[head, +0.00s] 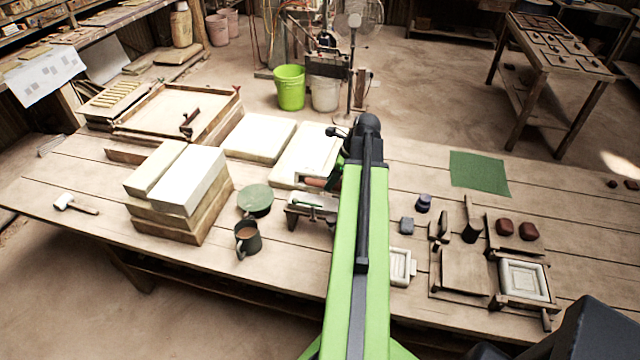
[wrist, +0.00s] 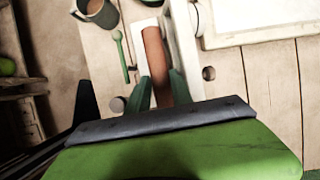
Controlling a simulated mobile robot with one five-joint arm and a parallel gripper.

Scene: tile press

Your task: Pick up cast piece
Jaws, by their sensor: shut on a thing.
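In the wrist view, a long reddish-brown bar, which I take for the cast piece (wrist: 154,50), runs between the two green fingers of my gripper (wrist: 160,82). The fingers are closed on its near part, one on each side. White surfaces of a holder lie beside and beneath it; I cannot tell whether it touches them. In the head view, the brown cast piece (head: 315,182) shows its left end beside the green finger of my gripper (head: 333,180). My arm hides the rest.
Stacked white blocks (head: 190,182) stand farther left. A green mat (head: 480,173) and wooden frames lie right of my arm.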

